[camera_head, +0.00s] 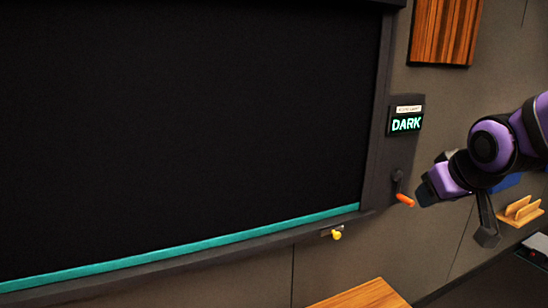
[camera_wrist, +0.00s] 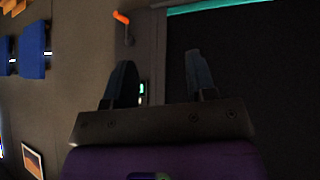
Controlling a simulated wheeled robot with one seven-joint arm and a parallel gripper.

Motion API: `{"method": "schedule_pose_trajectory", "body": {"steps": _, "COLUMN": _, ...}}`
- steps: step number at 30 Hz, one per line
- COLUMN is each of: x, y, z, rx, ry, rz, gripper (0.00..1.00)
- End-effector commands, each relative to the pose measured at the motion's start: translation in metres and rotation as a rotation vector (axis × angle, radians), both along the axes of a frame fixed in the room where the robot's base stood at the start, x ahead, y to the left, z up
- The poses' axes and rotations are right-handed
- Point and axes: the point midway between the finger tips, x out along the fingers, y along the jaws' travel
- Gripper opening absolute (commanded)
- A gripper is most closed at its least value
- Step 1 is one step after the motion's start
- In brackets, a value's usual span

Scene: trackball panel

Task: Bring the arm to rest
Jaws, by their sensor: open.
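My gripper (camera_wrist: 160,62) is open in the wrist view, with two dark fingers spread apart and nothing between them. In the head view my purple and black arm reaches in from the right, in front of the wall. Its end is close to the right of a crank with an orange handle (camera_head: 404,199), and I see a gap between them. The orange handle also shows at the top of the wrist view (camera_wrist: 121,17). Exactly how the fingers lie is hard to tell in the head view.
A large black panel (camera_head: 190,120) with a teal strip (camera_head: 200,246) along its bottom fills the left. A lit sign reading DARK (camera_head: 406,124) is on its right frame. A yellow knob (camera_head: 337,236) sits below. A wooden surface (camera_head: 365,296) and a wooden holder (camera_head: 520,211) are lower right.

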Motion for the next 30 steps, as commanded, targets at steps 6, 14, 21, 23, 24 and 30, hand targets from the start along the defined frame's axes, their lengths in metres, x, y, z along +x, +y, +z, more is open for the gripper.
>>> {"method": "schedule_pose_trajectory", "body": {"steps": 6, "x": -0.07, "y": 0.0, "z": 0.029, "rx": 0.052, "ry": 0.099, "rz": -0.068, "gripper": 0.52}}
{"method": "schedule_pose_trajectory", "body": {"steps": 14, "x": -0.139, "y": 0.003, "z": 0.044, "rx": 0.114, "ry": 0.209, "rz": -0.112, "gripper": 0.52}}
{"method": "schedule_pose_trajectory", "body": {"steps": 21, "x": -0.159, "y": 0.005, "z": 0.046, "rx": 0.133, "ry": 0.243, "rz": -0.121, "gripper": 0.52}}
{"method": "schedule_pose_trajectory", "body": {"steps": 23, "x": -0.159, "y": 0.005, "z": 0.046, "rx": 0.133, "ry": 0.245, "rz": -0.121, "gripper": 0.52}}
{"method": "schedule_pose_trajectory", "body": {"steps": 24, "x": -0.159, "y": 0.005, "z": 0.046, "rx": 0.132, "ry": 0.245, "rz": -0.121, "gripper": 0.52}}
{"method": "schedule_pose_trajectory", "body": {"steps": 30, "x": -0.158, "y": 0.005, "z": 0.046, "rx": 0.132, "ry": 0.244, "rz": -0.12, "gripper": 0.52}}
